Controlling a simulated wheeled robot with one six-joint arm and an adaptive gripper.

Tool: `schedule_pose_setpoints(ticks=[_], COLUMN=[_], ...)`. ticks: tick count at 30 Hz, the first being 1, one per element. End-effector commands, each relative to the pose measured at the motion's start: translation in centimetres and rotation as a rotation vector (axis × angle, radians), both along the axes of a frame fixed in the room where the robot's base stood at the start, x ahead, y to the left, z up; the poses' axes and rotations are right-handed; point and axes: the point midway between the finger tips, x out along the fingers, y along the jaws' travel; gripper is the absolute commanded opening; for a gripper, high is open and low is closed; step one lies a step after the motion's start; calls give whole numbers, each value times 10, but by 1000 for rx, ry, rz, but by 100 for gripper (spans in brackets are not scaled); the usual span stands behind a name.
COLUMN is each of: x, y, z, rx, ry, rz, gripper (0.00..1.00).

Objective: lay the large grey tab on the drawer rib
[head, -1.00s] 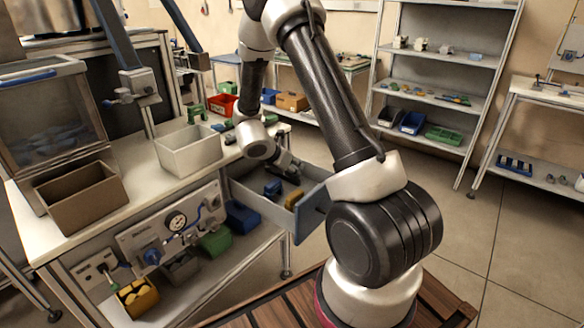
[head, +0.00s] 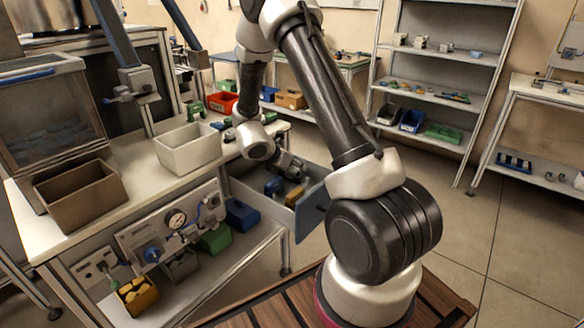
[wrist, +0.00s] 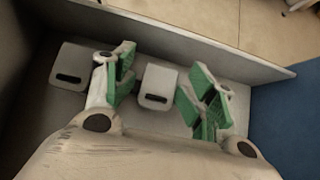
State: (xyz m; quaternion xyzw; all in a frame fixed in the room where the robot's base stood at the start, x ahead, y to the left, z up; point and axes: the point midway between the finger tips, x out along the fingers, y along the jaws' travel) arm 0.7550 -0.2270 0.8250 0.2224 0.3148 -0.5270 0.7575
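Two grey tabs with dark slots lie in the open drawer in the wrist view. One grey tab (wrist: 157,84) shows between my gripper's fingers; the other grey tab (wrist: 71,66) is to the left, beside the left finger. They look similar in size, so I cannot tell which is the large one. My gripper (wrist: 163,92) has green pads spread apart, with the middle tab in the gap; I see no clear grip on it. In the head view my gripper (head: 288,167) is low over the drawer (head: 262,203). I cannot make out the drawer rib.
The drawer's pale wall (wrist: 205,38) runs across the top of the wrist view, with a blue panel (wrist: 285,120) at right. In the head view, blue and yellow things (head: 294,195) sit in the drawer. A white bin (head: 188,150) stands on the bench to the left.

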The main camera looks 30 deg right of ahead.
Motion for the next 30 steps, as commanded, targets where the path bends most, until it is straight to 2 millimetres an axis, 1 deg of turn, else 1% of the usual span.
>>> schedule_pose_setpoints(ticks=[2,4,5,15,19,23,26,29,30], x=[-2,-1,-2,-20,-25,-28,-19,5,14], y=[2,2,5,56,70,78,80,85,91], z=[1,10,14,71,86,96,111,147,168], rx=[6,5,5,2,1,1,-4,-49,-94], ry=[6,3,3,-2,-2,0,0,9,19], rz=[2,1,2,4,2,9,118,431,611], gripper=[55,55,55,55,55,55,55,55,55])
